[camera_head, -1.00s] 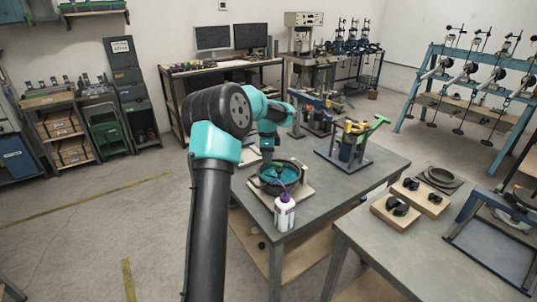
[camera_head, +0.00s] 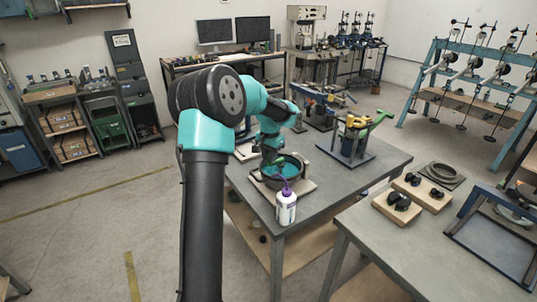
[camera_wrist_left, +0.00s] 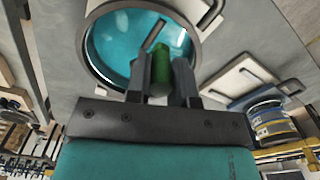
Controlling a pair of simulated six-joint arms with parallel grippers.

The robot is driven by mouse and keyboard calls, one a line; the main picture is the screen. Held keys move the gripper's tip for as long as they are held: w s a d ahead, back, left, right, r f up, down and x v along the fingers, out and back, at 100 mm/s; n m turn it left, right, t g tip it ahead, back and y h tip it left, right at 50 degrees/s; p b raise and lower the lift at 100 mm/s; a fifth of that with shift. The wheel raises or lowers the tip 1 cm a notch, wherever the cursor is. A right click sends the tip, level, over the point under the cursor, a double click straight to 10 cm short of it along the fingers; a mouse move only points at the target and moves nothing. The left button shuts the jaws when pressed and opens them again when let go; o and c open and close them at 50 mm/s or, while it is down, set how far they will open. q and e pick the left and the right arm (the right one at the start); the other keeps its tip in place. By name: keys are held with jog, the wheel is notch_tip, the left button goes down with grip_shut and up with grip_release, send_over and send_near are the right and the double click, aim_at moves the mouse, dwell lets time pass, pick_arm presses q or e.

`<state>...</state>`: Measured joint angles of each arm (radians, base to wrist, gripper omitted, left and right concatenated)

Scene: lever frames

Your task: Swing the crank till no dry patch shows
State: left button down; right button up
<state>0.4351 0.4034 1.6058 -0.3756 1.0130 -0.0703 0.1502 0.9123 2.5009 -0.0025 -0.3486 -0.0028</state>
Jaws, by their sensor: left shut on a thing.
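A round dark-rimmed pan (camera_head: 298,160) with a teal inside sits on a pale base board (camera_head: 308,187) on the near workbench. In the left wrist view the pan (camera_wrist_left: 90,58) shows a mostly teal, shiny floor with pale glints; I cannot tell whether any of these is a dry patch. A dark crank bar (camera_wrist_left: 154,34) lies over the teal, beside an upright green handle (camera_wrist_left: 160,75). My left gripper (camera_head: 272,160) is over the pan; in the wrist view its fingers (camera_wrist_left: 161,82) are shut on the green handle. My right gripper is out of view.
A white bottle (camera_head: 286,208) with a purple top stands close in front of the pan. A clamp fixture (camera_head: 352,140) with yellow and green handles stands to its right. Wooden blocks with black knobs (camera_head: 398,201) lie on the right bench. Bare bench top lies between pan and fixture.

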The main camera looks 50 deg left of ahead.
pick_arm(q)
jog(key=d+n, duration=0.1)
jog(key=n, duration=0.2)
jog(key=shift+d+n, duration=0.3)
jog(key=shift+d, duration=0.05)
jog(key=n, duration=0.1)
jog(key=d+n, duration=0.1)
jog(key=n, duration=0.1)
jog(key=shift+w+d+n, duration=0.2)
jog(key=shift+d+n, duration=0.1)
jog(key=n, duration=0.1)
jog(key=d+n, duration=0.1)
jog(key=n, duration=0.1)
jog(key=w+n, duration=0.1)
jog(key=shift+w+d+n, duration=0.1)
jog(key=shift+d+n, duration=0.2)
jog(key=shift+w+d+n, duration=0.25)
jog(key=shift+w+n, duration=0.1)
jog(key=shift+n, duration=0.55)
jog(key=shift+w+d+n, duration=0.2)
jog(key=shift+w+n, duration=0.1)
jog(key=shift+n, duration=0.6)
jog(key=c, duration=1)
grip_release()
jog(key=shift+r, duration=0.1)
notch_tip(320, 180, up, 17)
jog(key=shift+r, duration=0.15)
